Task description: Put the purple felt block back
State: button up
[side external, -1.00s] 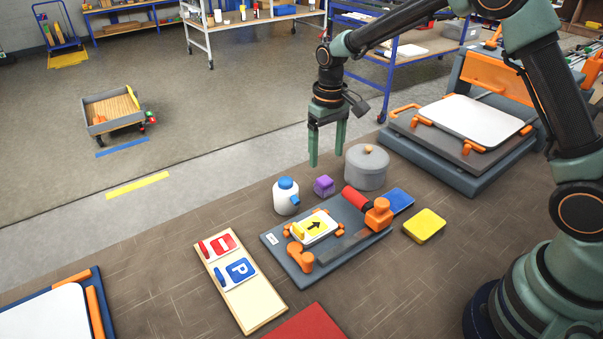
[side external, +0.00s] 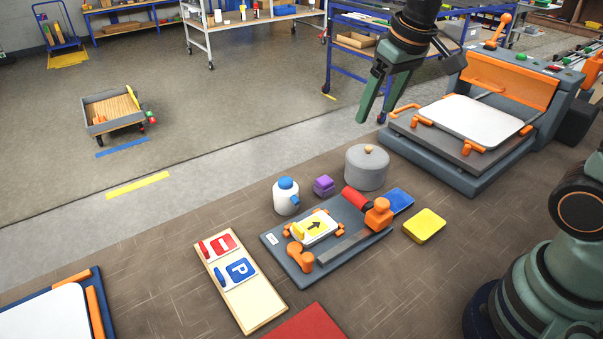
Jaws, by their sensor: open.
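The small purple felt block (side external: 324,186) stands on the brown worktop between the white bottle with a blue cap (side external: 286,199) and the round grey pot (side external: 367,169). It is apart from my gripper. My gripper (side external: 375,119) is open and empty, raised high above and to the right of the block, near the left end of the large grey and orange press (side external: 460,153). What lies under the block is too small to make out.
A grey board (side external: 347,252) with a yellow arrow sign (side external: 316,228), orange clamps and a red roller lies in front of the block. A wooden sign rack (side external: 263,306), yellow block (side external: 424,226) and blue pad (side external: 398,200) are nearby.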

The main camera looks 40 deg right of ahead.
jog(key=s+d+t, duration=0.1)
jog(key=s+t, duration=0.1)
jog(key=s, duration=0.6)
jog(key=shift+s, duration=0.25)
dwell(0.9)
